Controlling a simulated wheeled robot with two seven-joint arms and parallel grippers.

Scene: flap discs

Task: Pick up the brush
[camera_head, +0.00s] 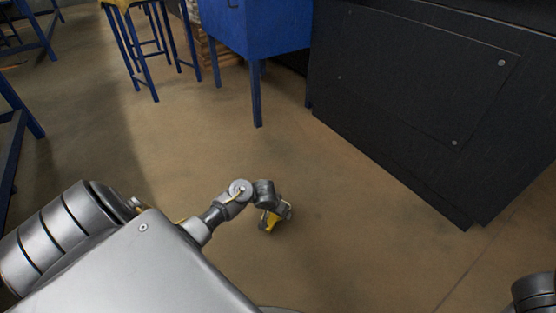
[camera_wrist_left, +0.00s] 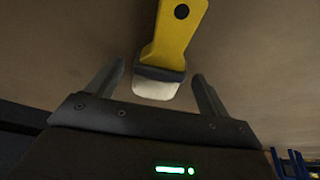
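The brush (camera_wrist_left: 170,38) has a yellow handle with a dark hole, a dark collar and a pale bristle end. In the left wrist view its handle runs out of the top edge, and its bristle end points at my gripper's palm. My left gripper (camera_wrist_left: 159,72) is open, with one finger on each side of the brush and visible gaps between. In the head view my left gripper (camera_head: 279,216) is low over the floor, and a yellow part of the brush (camera_head: 270,221) shows at it. I cannot tell whether the brush touches the floor. My right gripper is out of view.
The brown floor (camera_head: 350,220) around the gripper is clear. A large black cabinet (camera_head: 420,90) stands to the right. A blue bench (camera_head: 258,30) and a blue-legged stool (camera_head: 140,55) stand at the back. Blue frames are at the left edge.

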